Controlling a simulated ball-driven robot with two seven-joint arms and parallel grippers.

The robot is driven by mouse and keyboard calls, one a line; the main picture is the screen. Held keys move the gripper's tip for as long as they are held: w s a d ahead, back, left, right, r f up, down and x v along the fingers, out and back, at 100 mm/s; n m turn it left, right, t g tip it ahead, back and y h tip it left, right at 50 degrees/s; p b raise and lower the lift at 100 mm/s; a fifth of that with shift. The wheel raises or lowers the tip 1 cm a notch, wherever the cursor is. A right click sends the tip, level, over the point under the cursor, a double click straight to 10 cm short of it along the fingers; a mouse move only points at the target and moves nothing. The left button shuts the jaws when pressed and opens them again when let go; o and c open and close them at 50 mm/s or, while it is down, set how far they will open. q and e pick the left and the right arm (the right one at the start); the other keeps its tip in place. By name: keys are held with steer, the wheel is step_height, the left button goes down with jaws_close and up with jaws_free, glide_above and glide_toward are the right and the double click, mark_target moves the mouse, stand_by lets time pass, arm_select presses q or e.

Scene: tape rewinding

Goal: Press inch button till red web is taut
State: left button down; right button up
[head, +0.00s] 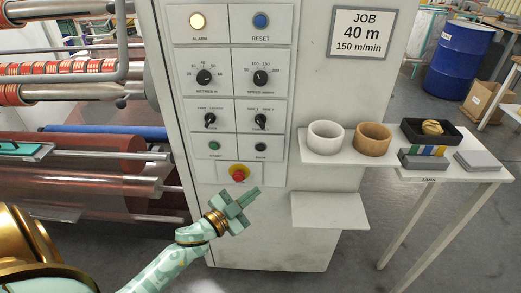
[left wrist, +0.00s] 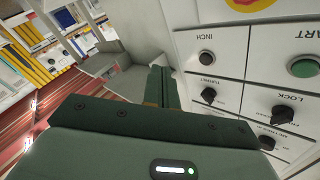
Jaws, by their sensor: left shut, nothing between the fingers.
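The control panel (head: 232,90) stands in the middle of the head view. The small black inch button (head: 261,146) sits right of the green start button (head: 215,146). In the left wrist view the inch button (left wrist: 206,57) is right of the fingers, apart from them. My left gripper (head: 254,193) is shut and empty, below and slightly left of the inch button, close to the red stop button. Its fingers (left wrist: 162,85) also show in the wrist view. The translucent red web (head: 75,155) is at the left by the rollers; I cannot tell its tension. My right gripper is out of view.
The red stop button (head: 239,172) on a yellow base sits just above my left gripper. The alarm lamp (head: 198,20) glows. A shelf (head: 330,148) with a white and a brown ring juts out at right. An empty lower shelf (head: 330,211) is beneath it.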

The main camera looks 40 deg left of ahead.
mark_target(261, 148)
arm_select(q)
steer(key=shift+m+t+h, duration=0.4)
steer(key=shift+m+h, duration=0.3)
steer(key=shift+h, duration=0.1)
steer(key=r, duration=0.5)
steer(key=shift+w+d+r, duration=0.2)
steer(key=shift+w+d, duration=0.05)
steer(key=shift+w+a+b, duration=0.5)
steer(key=shift+w+a, duration=0.25)
steer(key=shift+w, duration=0.5)
steer(key=shift+w+a+b, duration=0.55)
steer(key=shift+w+a, duration=0.25)
steer(key=shift+w, duration=0.5)
steer(key=shift+w+a+b, duration=0.5)
steer(key=shift+w+a, duration=0.25)
steer(key=shift+w, duration=0.5)
steer(key=shift+w, duration=0.1)
steer(key=shift+w+a, duration=0.2)
steer(key=shift+a, duration=0.05)
